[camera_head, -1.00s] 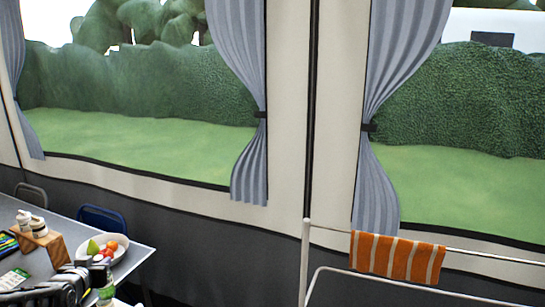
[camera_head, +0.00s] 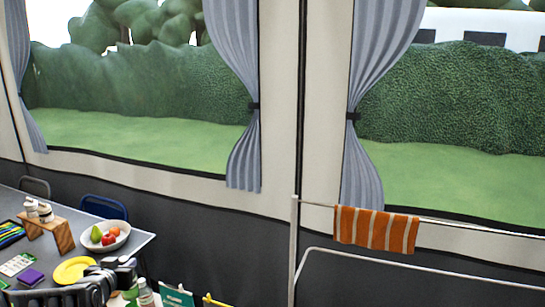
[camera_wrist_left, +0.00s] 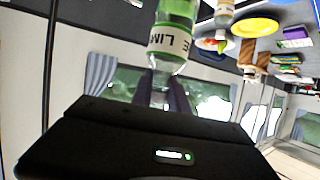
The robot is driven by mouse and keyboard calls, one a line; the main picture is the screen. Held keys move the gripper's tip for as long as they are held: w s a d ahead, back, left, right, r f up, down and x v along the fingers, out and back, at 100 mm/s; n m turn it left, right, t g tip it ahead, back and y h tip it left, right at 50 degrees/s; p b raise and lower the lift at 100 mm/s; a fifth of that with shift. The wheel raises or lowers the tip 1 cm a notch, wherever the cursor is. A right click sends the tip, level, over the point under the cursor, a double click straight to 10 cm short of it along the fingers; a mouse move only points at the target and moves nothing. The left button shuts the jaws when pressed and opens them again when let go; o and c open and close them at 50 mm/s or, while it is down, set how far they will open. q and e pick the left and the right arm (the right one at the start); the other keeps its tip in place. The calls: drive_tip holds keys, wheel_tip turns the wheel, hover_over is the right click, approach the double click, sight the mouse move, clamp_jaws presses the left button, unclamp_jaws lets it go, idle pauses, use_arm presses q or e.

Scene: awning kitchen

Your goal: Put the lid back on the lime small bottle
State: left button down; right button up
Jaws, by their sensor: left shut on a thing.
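The lime small bottle is a clear bottle with a green-and-white label. In the left wrist view the bottle (camera_wrist_left: 172,34) appears upside down in the picture, its narrow clear neck running down between my fingers. My left gripper (camera_wrist_left: 160,95) is shut on this neck; whether a lid sits there I cannot tell. In the head view my left gripper (camera_head: 124,268) is at the bottom left, in front of the table's near edge. A bottle with a pale label (camera_head: 146,295) shows just below it, cut by the picture edge. My right gripper is out of view.
The grey table (camera_head: 142,243) bears a yellow plate (camera_head: 72,270), a white bowl of fruit (camera_head: 91,244), a wooden stand (camera_head: 64,236) with small bottles and a purple box (camera_head: 32,277). A rail with an orange striped towel (camera_head: 376,230) stands at the right.

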use_arm(q)
drive_tip(key=s+d+f+b, duration=0.1)
drive_tip(key=d+f, duration=0.3)
drive_tip(key=d, duration=0.4)
drive_tip(key=s+d+f+m+h+b, duration=0.1)
drive_tip(key=d+f+b, duration=0.3)
drive_tip(key=d, duration=0.5)
drive_tip(key=s+d+f+m+h+b, duration=0.1)
drive_tip(key=s+d+f+b, duration=0.1)
drive_tip(key=d, duration=0.7)
wheel_tip(320, 180, down, 2)
drive_tip(key=shift+s+f+b, duration=0.25)
drive_tip(key=shift+s+b, duration=0.1)
drive_tip(key=shift+s, duration=0.3)
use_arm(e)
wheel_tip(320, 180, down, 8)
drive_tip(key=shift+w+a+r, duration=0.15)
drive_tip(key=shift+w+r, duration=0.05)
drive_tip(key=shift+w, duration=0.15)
